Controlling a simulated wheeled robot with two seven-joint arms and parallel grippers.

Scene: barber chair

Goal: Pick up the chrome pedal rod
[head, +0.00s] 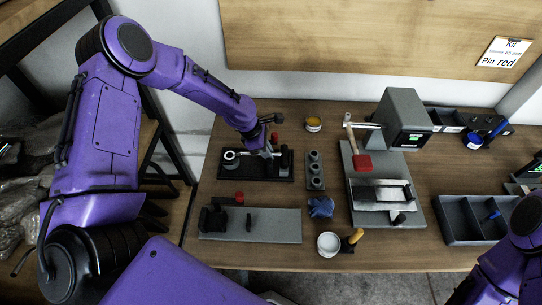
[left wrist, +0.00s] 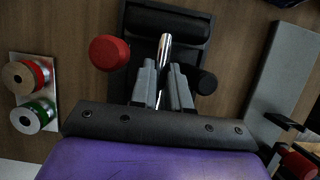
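The chrome pedal rod (left wrist: 165,50) is a thin shiny bar. In the left wrist view it lies between the two grey fingers of my left gripper (left wrist: 162,75), which appear closed against its sides. In the head view the left gripper (head: 265,152) is over the black fixture (head: 284,173) at the back left of the bench, and the arm hides part of the rod. The fixture also shows in the left wrist view (left wrist: 150,18). I cannot tell whether the rod is clear of the fixture. My right gripper is out of view; only part of that arm shows at the lower right.
A red knob (left wrist: 109,52) is close beside the left fingers. A grey plate (head: 270,225) with black parts lies in front of the fixture. A block with several cups (head: 315,170) stands to its right. A grey press (head: 405,115) is farther right.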

